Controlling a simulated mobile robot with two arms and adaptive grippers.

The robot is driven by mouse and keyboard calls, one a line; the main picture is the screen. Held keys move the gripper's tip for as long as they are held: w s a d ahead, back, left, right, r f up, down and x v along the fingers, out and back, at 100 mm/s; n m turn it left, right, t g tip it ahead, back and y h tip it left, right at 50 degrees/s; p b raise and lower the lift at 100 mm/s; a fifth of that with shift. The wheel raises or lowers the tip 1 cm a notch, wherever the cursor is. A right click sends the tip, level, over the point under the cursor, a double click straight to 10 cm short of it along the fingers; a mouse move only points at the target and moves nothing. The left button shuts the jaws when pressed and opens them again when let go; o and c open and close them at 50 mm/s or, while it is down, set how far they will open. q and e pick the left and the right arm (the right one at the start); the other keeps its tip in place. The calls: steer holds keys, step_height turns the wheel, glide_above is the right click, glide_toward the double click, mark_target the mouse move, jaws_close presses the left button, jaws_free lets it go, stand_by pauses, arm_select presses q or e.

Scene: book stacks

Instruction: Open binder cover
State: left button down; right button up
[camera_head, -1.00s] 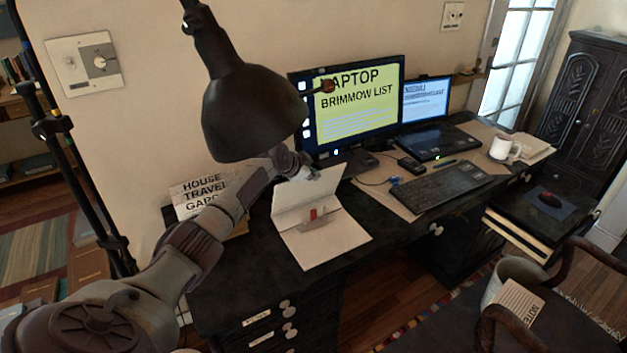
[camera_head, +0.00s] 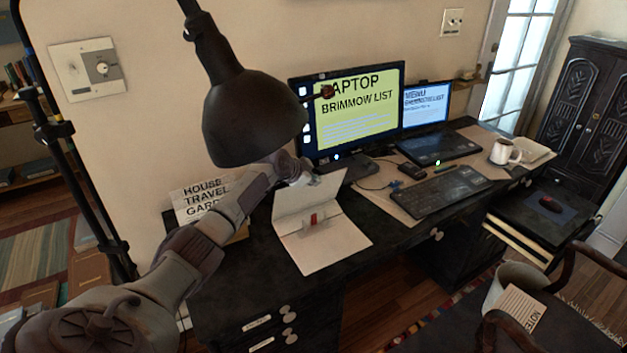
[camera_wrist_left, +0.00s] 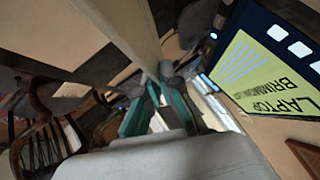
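A cream binder (camera_head: 328,249) lies on the dark desk, its cover (camera_head: 306,203) tilted up along the back. A small clip-like part with a red mark (camera_head: 313,218) shows near the fold. My left gripper (camera_head: 303,180) is at the cover's upper edge, and its fingers are mostly hidden behind the cover. In the left wrist view the teal-padded fingers (camera_wrist_left: 156,76) come close together at their tips, with a gap lower down. A pale panel, likely the cover (camera_wrist_left: 137,27), reaches those tips; I cannot tell whether they pinch it. My right gripper is not in view.
A black lamp (camera_head: 250,115) hangs over my left arm. A large monitor (camera_head: 350,110), laptop (camera_head: 438,147), keyboard (camera_head: 440,192) and white mug (camera_head: 504,152) stand to the right. A lettered stack (camera_head: 200,196) is behind my arm. Bare desk (camera_head: 375,235) lies right of the binder.

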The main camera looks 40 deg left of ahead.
arm_select(q)
steer(key=shift+s+a+f, duration=0.1)
steer(key=shift+f, duration=0.15)
steer(key=c, duration=1.4)
jaws_free()
steer(key=shift+a, duration=0.1)
steer(key=shift+o, duration=0.2)
steer(key=shift+r, duration=0.3)
steer(key=v, duration=1.1)
steer(key=shift+s, duration=0.3)
